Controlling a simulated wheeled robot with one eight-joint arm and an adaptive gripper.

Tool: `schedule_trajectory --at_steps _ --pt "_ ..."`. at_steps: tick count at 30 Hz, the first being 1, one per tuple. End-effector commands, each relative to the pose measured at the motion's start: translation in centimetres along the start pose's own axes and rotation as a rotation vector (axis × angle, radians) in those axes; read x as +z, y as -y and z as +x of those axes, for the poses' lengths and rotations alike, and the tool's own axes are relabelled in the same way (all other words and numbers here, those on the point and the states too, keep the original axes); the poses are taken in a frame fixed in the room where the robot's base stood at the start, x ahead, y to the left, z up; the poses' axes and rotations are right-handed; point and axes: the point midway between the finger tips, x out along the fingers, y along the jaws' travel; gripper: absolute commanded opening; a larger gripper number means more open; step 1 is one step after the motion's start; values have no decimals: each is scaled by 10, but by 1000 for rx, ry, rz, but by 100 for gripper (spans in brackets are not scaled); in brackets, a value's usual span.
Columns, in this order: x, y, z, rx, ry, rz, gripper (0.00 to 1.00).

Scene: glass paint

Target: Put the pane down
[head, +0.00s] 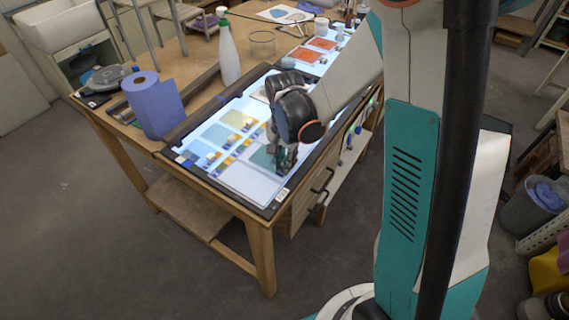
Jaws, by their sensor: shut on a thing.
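My gripper (284,166) is low over the near end of the lit glass-painting table, pointing down. It is shut on a pane (262,157), which looks grey-green and shows just left of the fingers. The fingers and wrist hide part of it. I cannot tell whether the pane touches the surface. The light table (245,186) has a glowing white top with a dark frame. Blue and yellow panes (218,132) lie on it left of my gripper.
A blue paper roll (152,104) and a white spray bottle (228,54) stand along the table's left side. Orange-red panes (308,54) and small jars lie at the far end. A pale bare patch (245,183) is at the near end.

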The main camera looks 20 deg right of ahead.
Motion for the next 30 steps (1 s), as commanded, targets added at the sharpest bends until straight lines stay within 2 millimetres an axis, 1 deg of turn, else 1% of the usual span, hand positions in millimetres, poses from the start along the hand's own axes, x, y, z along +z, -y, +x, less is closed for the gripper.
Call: schedule_trajectory --at_steps 1,2,8,12,13,14,15,26,28,30 --pt "0 0 6 0 0 0 0" --pt "0 0 8 0 0 0 0" --pt "0 0 7 0 0 0 0" --pt "0 0 10 0 0 0 0" --pt "0 0 10 0 0 0 22" --pt "0 0 10 0 0 0 29" --pt "0 0 9 0 0 0 38" --pt "0 0 8 0 0 0 38" --pt "0 0 4 0 0 0 38" --pt "0 0 -4 0 0 0 38"
